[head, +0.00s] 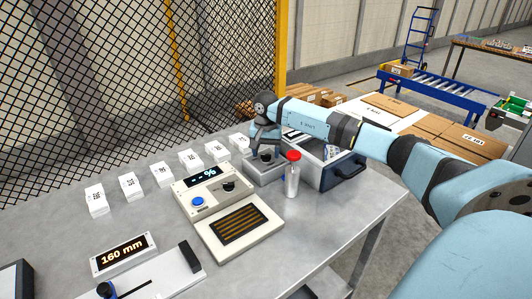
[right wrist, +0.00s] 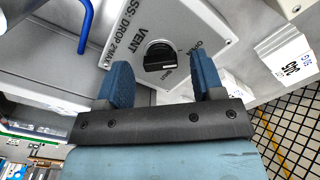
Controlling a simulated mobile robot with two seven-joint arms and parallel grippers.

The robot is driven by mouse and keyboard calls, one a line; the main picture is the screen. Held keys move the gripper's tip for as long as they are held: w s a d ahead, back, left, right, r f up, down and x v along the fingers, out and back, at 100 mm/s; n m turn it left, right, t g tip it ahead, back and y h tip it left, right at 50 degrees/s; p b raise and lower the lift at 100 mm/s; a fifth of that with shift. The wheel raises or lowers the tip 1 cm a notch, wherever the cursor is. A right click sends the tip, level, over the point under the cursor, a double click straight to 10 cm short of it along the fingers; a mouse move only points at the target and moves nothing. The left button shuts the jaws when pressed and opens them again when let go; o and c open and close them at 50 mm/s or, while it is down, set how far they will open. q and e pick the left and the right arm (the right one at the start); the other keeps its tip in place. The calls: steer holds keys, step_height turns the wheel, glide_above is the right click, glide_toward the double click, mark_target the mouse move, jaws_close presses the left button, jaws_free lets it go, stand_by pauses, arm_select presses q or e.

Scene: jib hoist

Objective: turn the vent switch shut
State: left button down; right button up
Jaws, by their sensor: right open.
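The vent switch (right wrist: 159,55) is a black rotary knob on a grey box marked VENT in the right wrist view. Labels for open and shut stand beside it, and the knob's bar lies roughly across the picture. In the head view the grey switch box (head: 262,171) stands on the bench, with the dark knob (head: 266,156) on top. My right gripper (head: 264,141) points down over the knob. In the right wrist view its two blue fingers (right wrist: 162,72) are open, one on each side of the knob; contact cannot be told. My left gripper is not in view.
A clear bottle with a red cap (head: 292,174) stands close right of the switch box. An open grey case (head: 338,165) is behind it. A console with a % display (head: 212,190) sits to the left. Several white boxes (head: 162,174) line the bench's back edge before a mesh fence.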

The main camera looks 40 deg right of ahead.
steer(key=shift+f, duration=0.5)
steer(key=c, duration=0.9)
steer(key=shift+c, duration=0.2)
